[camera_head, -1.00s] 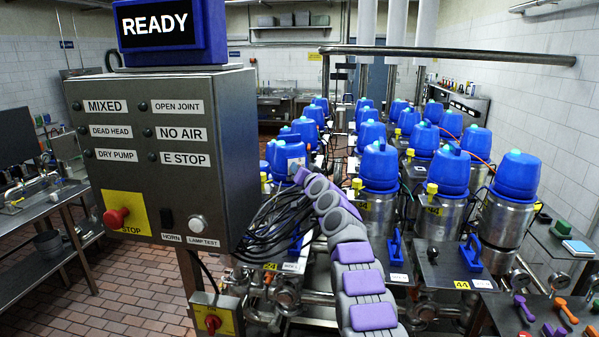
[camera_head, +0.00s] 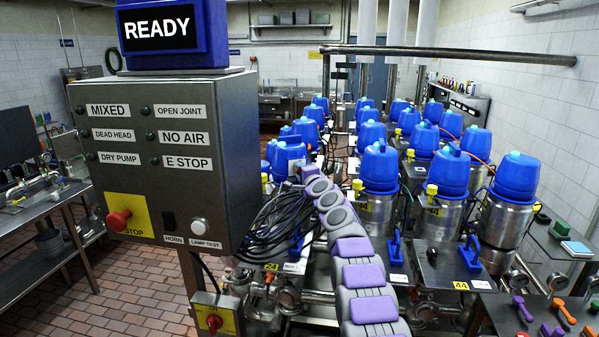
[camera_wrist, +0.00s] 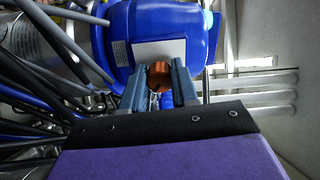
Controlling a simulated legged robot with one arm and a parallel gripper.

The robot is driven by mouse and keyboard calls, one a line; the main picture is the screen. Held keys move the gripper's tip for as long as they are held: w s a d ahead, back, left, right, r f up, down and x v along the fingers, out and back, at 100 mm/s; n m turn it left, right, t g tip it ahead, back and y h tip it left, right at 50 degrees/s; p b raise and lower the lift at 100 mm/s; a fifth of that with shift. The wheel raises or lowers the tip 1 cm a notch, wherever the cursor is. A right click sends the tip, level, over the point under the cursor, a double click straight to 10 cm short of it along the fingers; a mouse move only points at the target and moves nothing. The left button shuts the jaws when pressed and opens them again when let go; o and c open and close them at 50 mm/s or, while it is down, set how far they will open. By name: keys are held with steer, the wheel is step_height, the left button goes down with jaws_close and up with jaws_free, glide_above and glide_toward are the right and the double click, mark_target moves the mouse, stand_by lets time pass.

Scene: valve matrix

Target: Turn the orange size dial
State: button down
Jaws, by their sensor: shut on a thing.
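The orange size dial (camera_wrist: 159,72) is a small copper-orange knob on a white plate (camera_wrist: 150,50) on the blue valve head (camera_wrist: 180,28), which appears sideways in the wrist view. My gripper (camera_wrist: 159,84) has one grey finger on each side of the dial and is shut on it. The fingers cover parts of the dial's sides, and no pointer mark can be made out. In the head view my grey and purple arm reaches to a blue valve head on the near left of the rows; the dial and fingertips cannot be made out there.
Dark cables (camera_head: 268,222) hang left of my arm, and some cross the wrist view's left side (camera_wrist: 40,75). Several blue-topped steel valves (camera_head: 379,170) stand close on the right. A control box (camera_head: 160,180) reading READY stands at the left. Floor at the left is open.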

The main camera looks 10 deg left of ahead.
steer(key=m, duration=0.4)
steer(key=shift+f+m+p, duration=0.2)
steer(key=shift+m+p, duration=0.2)
steer(key=shift+d, duration=0.1)
stand_by(0.3)
steer(key=c, duration=0.9)
jaws_free()
steer(key=shift+w, duration=0.1)
steer(key=shift+o, duration=0.2)
steer(key=shift+r, duration=0.1)
steer(key=shift+b, duration=0.35)
steer(key=b+v, duration=1.3)
steer(key=v, duration=0.4)
